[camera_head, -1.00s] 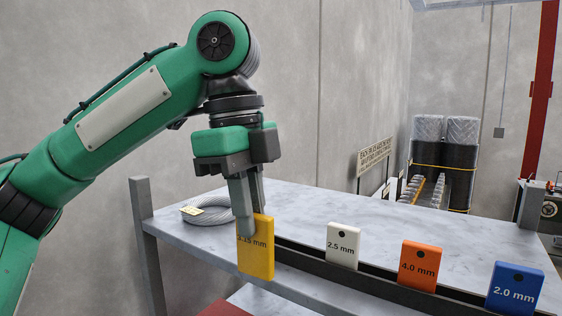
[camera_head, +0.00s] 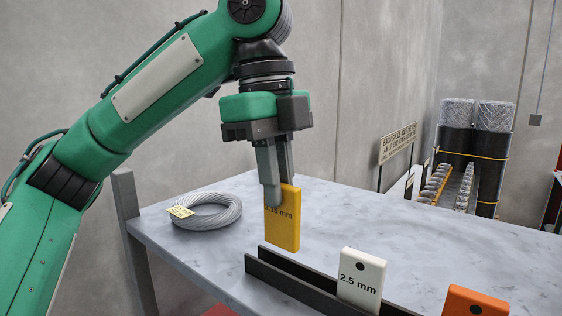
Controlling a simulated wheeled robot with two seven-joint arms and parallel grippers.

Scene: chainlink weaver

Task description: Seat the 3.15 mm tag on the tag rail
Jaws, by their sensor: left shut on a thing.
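The yellow 3.15 mm tag (camera_head: 284,232) hangs upright in my left gripper (camera_head: 279,200), whose fingers are shut on its upper part and cover some of its label. The tag rail (camera_head: 292,286) is a dark channel with two low walls along the table's front edge. The tag's lower edge shows just above the rail's back wall near the rail's left end. I cannot tell its exact height or depth over the slot. My right gripper is out of view.
The white 2.5 mm tag (camera_head: 361,280) stands upright in the rail to the right, with an orange tag (camera_head: 474,301) beyond it. A wire coil (camera_head: 207,212) with a paper label lies at the table's left. The tabletop (camera_head: 400,225) behind the rail is clear.

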